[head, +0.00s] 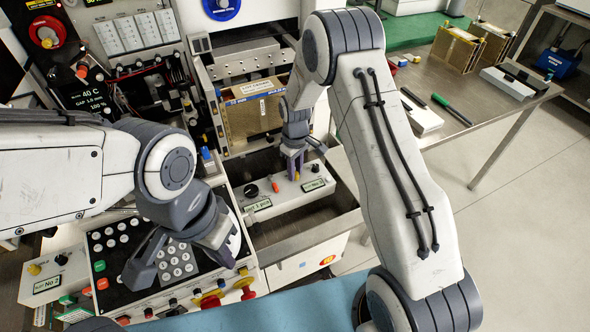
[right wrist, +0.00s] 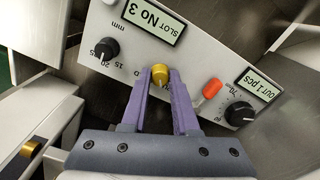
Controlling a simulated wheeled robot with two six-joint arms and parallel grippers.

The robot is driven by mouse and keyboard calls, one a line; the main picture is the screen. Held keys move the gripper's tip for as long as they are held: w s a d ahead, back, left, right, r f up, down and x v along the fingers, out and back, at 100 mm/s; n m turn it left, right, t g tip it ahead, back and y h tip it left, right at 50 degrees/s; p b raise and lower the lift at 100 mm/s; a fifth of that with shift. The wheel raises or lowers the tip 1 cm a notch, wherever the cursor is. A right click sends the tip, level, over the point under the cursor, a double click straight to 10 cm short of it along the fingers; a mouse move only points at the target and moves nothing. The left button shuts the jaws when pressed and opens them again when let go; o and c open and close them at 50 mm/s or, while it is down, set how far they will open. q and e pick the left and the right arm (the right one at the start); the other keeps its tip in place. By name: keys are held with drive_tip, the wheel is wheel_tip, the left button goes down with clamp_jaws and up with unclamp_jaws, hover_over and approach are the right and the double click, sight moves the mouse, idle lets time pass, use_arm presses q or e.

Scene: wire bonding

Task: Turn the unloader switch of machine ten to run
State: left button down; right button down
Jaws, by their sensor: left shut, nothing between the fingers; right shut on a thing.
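The pale unloader panel (head: 290,198) carries a "SLOT No 3" display (right wrist: 155,18), an "OUT 1 pcs" display (right wrist: 259,91), an orange lever (right wrist: 211,88) and black dials (right wrist: 106,49) and (right wrist: 240,114). My right gripper (head: 292,172), with purple fingers, reaches down to this panel. In the right wrist view its fingertips are shut on a small yellow knob (right wrist: 160,73), between the black dial and the orange lever. The lever stands just beside the right-hand finger. My left gripper (head: 138,272) is shut and empty over the black keypad panel (head: 125,240).
A brown magazine (head: 252,118) stands behind the unloader panel. A red emergency button (head: 46,32) is at the upper left. Knobs and a red button (head: 245,285) line the console's front edge.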

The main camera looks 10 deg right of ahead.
drive_tip(key=shift+n, duration=0.9)
drive_tip(key=c, duration=0.7)
unclamp_jaws()
drive_tip(key=shift+r, duration=0.1)
wheel_tip(320, 180, up, 10)
drive_tip(key=shift+r+b, duration=0.15)
drive_tip(key=shift+b, duration=0.35)
